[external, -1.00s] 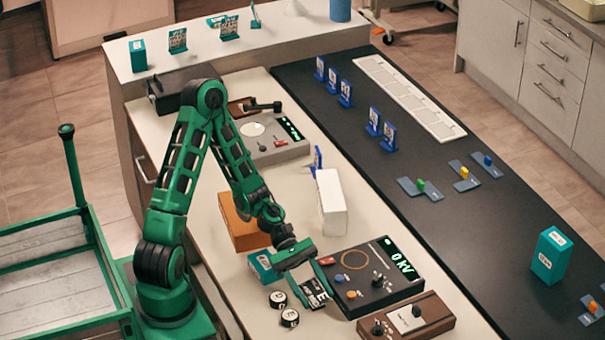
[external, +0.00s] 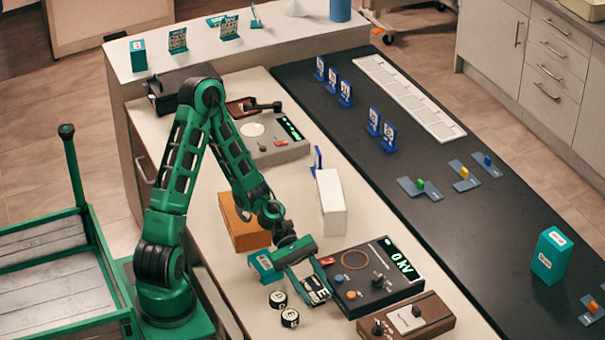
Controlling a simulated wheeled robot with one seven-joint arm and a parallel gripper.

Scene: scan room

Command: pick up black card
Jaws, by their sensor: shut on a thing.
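A small black card (external: 315,289) with white markings is between the fingers of my green gripper (external: 314,287). My gripper is shut on the card, just left of the black control box with the "0 kV" display. The fingers hide part of the card's edges. I cannot tell from this view how far the card is above the white bench top.
The black control box (external: 372,285) is close on the right, with a brown box (external: 420,320) in front of it. Two small round labelled pieces (external: 289,318) lie at the left, near a teal box (external: 264,267). A white block (external: 331,203) and an orange box (external: 245,231) stand behind.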

